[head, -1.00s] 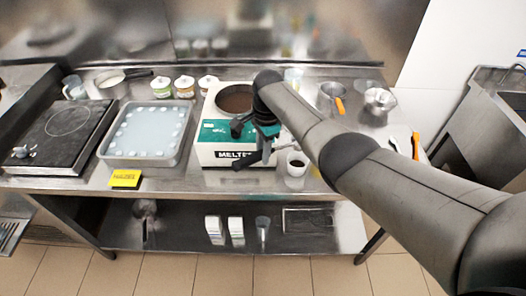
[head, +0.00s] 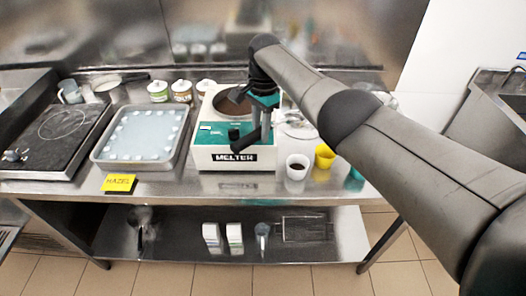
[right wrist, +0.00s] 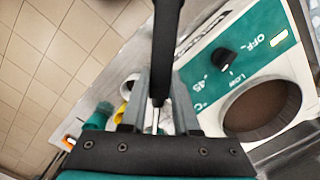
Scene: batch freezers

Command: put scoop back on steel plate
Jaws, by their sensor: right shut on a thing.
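My right gripper (head: 262,103) is shut on the black handle of the scoop (head: 266,128), above the front right of the white and green melter (head: 236,158). In the right wrist view the black handle (right wrist: 167,45) stands upright between the fingers of my right gripper (right wrist: 160,112), with a thin metal rod below it. A shiny steel piece (head: 298,128), perhaps the steel plate, is partly hidden behind my arm. My left gripper is out of view.
A white cup with dark contents (head: 297,168), a yellow cup (head: 325,157) and a green cup (head: 354,180) stand right of the melter. A tray of pale liquid (head: 140,138), a hot plate (head: 57,140) and a yellow HAZEL label (head: 118,183) lie left.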

